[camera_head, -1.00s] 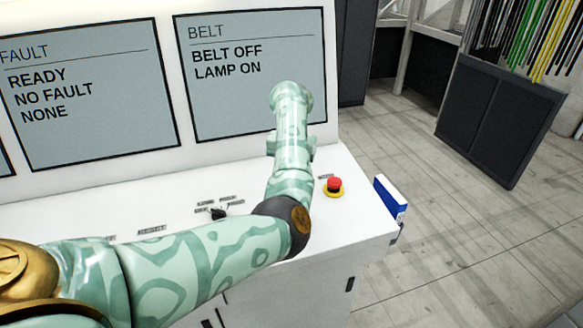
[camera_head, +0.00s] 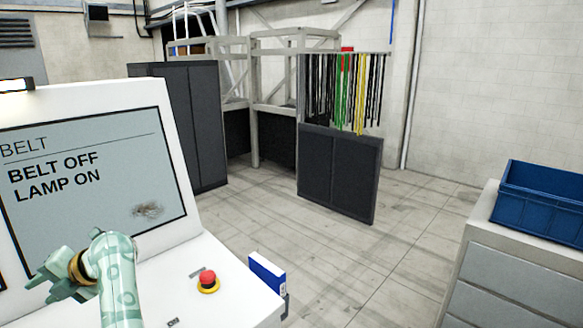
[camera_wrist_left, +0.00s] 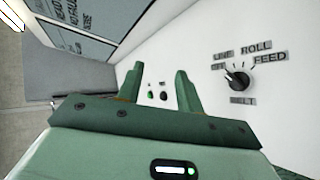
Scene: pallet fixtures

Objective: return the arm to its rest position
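My left arm comes up from the bottom left in the head view, over the white console (camera_head: 225,265). Its gripper (camera_head: 48,276) is in front of the lower part of the belt screen (camera_head: 95,165), pointing left. In the left wrist view my left gripper (camera_wrist_left: 156,78) has its two green fingers apart with nothing between them. A black selector knob (camera_wrist_left: 238,77) with labels such as ROLL, FEED and BELT is on the white panel right of the fingers, apart from them. The screen reads BELT OFF, LAMP ON. My right gripper is out of view.
A red emergency button (camera_head: 207,281) and a blue and white box (camera_head: 267,272) are at the console's right end. A grey smudge (camera_head: 148,210) marks the screen. Dark cabinets (camera_head: 338,170) stand behind. A blue crate (camera_head: 540,200) sits on grey drawers at right. The floor between is clear.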

